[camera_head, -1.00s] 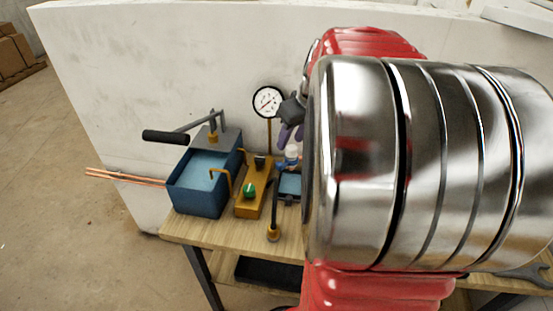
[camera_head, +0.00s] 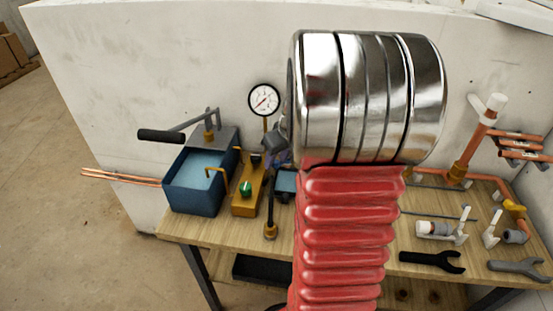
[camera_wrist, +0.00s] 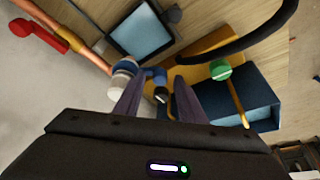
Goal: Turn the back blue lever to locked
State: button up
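In the wrist view, a small blue part (camera_wrist: 157,74), which looks like the blue lever, sits beside a whitish round fitting (camera_wrist: 122,84) on a copper pipe. My gripper (camera_wrist: 158,82) has its two purple fingers apart, with the blue part between or just beyond the tips. I cannot tell whether they touch it. In the head view, my gripper (camera_head: 279,152) is just right of the gauge post, near the white wall. My arm hides most of the lever area there, and I cannot read the lever's angle.
A blue water tank (camera_head: 197,198) with a black-handled pump, a yellow block (camera_head: 246,200) with a green knob (camera_head: 246,188) and a gauge (camera_head: 264,99) stand close to the left. A black hose (camera_head: 270,208) rises nearby. Copper pipes, white-handled valves and wrenches (camera_head: 432,261) lie right.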

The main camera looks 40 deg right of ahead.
jog(key=shift+c, duration=0.2)
grip_shut()
dwell(0.3)
